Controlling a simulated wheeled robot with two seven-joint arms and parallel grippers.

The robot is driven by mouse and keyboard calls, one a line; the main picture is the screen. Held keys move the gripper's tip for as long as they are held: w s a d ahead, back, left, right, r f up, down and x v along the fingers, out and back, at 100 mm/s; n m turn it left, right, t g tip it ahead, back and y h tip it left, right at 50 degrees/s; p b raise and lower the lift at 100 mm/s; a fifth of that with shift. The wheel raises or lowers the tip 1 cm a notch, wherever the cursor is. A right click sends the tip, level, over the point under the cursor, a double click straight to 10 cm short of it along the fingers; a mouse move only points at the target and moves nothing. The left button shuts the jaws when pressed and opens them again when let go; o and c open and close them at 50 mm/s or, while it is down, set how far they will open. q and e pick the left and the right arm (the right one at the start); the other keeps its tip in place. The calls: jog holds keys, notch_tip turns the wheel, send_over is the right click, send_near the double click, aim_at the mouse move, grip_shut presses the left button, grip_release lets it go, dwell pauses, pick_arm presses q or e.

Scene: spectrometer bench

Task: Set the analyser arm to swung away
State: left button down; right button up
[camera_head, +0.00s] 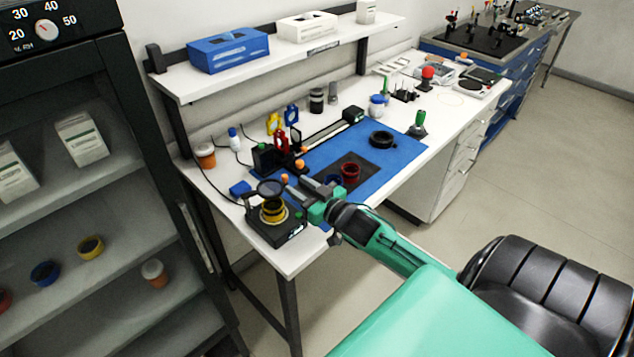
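A black instrument (278,236) with a yellow ring (273,211) stands at the near left corner of the bench. A dark round disc in a frame (269,187), which looks like the analyser arm's head, shows just behind and above the yellow ring. I cannot tell its exact swing angle. My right gripper (296,187) reaches in from the right, with its fingertips just right of the disc. Its two fingers look apart, with nothing seen between them. Contact with the disc cannot be made out. My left gripper is not in view.
A blue mat (390,167) bears a red ring (350,171) and a black ring (381,138). Optics stand on a rail behind my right gripper. A dark shelf cabinet (112,184) stands close on the left.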

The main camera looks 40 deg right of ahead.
jog(key=shift+s+d+b, duration=0.15)
jog(key=shift+s+b, duration=0.15)
jog(key=shift+s, duration=1.15)
jog(key=shift+s+d+b, duration=0.1)
jog(key=shift+s+b, duration=0.2)
jog(key=shift+s, duration=1.15)
